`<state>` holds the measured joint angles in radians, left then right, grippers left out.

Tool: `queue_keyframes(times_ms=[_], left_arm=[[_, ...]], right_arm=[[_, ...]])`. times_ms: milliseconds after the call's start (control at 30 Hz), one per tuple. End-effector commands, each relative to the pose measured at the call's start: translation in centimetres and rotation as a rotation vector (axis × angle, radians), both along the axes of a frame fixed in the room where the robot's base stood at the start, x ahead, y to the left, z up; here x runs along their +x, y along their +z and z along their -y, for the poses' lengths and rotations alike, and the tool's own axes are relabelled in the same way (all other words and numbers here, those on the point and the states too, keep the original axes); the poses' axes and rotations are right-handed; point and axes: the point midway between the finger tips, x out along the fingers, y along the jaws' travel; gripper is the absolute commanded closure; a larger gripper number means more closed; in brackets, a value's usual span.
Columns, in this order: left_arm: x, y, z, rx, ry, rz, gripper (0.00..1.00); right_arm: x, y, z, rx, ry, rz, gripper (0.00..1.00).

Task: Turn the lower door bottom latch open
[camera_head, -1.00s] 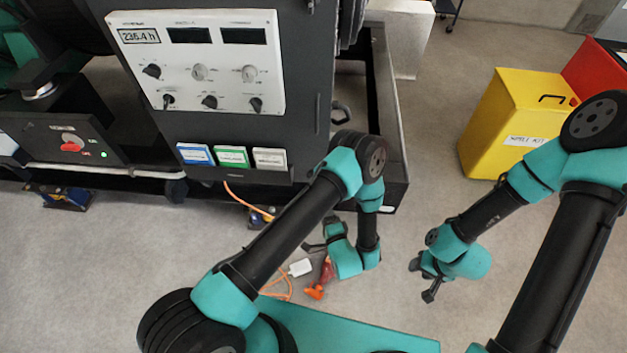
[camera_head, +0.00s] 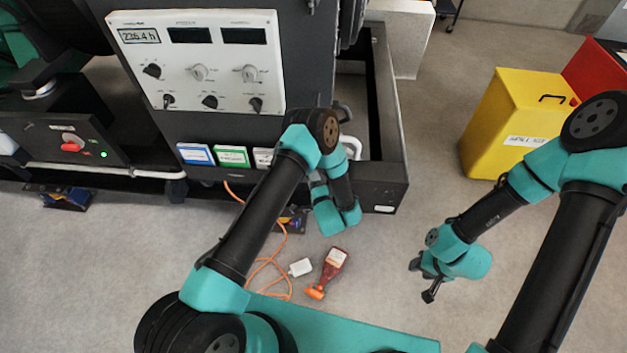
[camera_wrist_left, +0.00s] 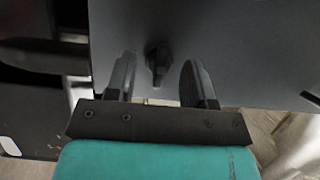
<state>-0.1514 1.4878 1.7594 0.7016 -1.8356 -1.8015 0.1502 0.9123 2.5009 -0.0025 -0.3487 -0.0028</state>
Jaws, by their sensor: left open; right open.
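A small dark latch (camera_wrist_left: 157,55) sits on a grey door panel (camera_wrist_left: 225,40) in the left wrist view. My left gripper (camera_wrist_left: 158,68) is open, its two fingers on either side of the latch with a gap visible on each side. I cannot tell how deep the fingers reach. In the head view, my left arm hides the latch and the fingers, at the lower right of the dark genset cabinet (camera_head: 300,60). My right gripper (camera_head: 421,280) is open and empty above the floor at the right.
A red bottle (camera_head: 334,262) with an orange top, a white block (camera_head: 300,267) and an orange cable (camera_head: 262,268) lie on the floor. A yellow bin (camera_head: 500,120) stands at the right. A black open frame (camera_head: 395,110) juts out beside the cabinet.

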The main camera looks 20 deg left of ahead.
Motion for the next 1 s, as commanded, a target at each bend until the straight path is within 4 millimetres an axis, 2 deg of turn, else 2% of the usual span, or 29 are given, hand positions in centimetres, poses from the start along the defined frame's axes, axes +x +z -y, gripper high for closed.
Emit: queue_keyframes(times_ms=[267,767,1000], left_arm=[[0.09,0.01,-0.04,0.000,0.000,0.000,0.51],[0.07,0.01,-0.02,0.000,0.000,0.000,0.99],[0.07,0.03,-0.02,-0.013,0.000,0.002,0.99]], right_arm=[[0.00,0.00,0.00,0.000,0.000,0.000,0.57],[0.00,0.00,0.00,0.000,0.000,0.000,0.57],[0.00,0.00,0.00,0.000,0.000,0.000,0.57]])
